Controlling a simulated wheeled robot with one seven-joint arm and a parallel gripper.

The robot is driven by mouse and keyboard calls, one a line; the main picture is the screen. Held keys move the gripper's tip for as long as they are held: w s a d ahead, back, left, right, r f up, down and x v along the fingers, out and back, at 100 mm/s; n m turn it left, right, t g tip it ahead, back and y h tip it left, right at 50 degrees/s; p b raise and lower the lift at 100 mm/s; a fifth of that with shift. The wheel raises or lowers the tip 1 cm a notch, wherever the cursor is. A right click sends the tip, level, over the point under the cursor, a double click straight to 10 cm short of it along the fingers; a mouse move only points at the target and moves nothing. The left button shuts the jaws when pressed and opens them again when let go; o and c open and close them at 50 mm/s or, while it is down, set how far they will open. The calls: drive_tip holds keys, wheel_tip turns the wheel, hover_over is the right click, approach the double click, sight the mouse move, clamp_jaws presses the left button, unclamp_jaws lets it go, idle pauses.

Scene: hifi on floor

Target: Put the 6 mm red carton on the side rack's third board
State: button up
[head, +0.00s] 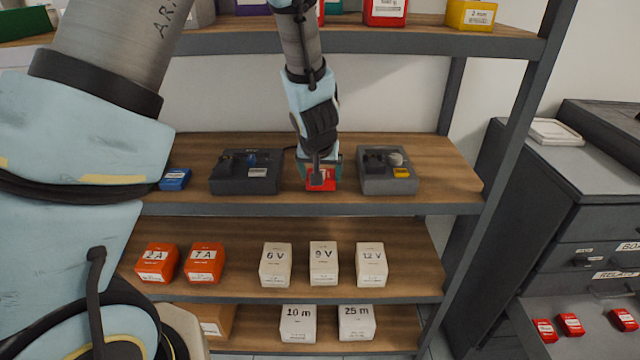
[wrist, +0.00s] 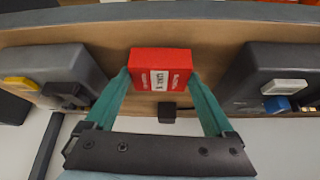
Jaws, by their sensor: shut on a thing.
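My gripper (head: 320,172) reaches down to a wooden board (head: 445,180) of the rack, between two dark grey devices. It is shut on a red carton (head: 329,185). In the wrist view the carton (wrist: 143,62) sits between the two teal fingers, with its white label facing the camera. The label is too small to read surely. The carton is at or just above the board near its front edge; I cannot tell if it touches.
A dark device (head: 240,182) stands left of the carton and another (head: 382,185) right of it, with small gaps. A blue box (head: 175,179) lies farther left. Orange and white boxes fill lower boards. A dark cabinet (head: 530,200) with an open drawer of red cartons (head: 571,324) stands right.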

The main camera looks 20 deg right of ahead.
drive_tip(key=shift+f, duration=0.9)
drive_tip(key=shift+f, duration=0.15)
drive_tip(key=o, duration=1.2)
drive_tip(key=p+v, duration=0.4)
drive_tip(key=v, duration=0.8)
drive_tip(key=shift+r, duration=0.2)
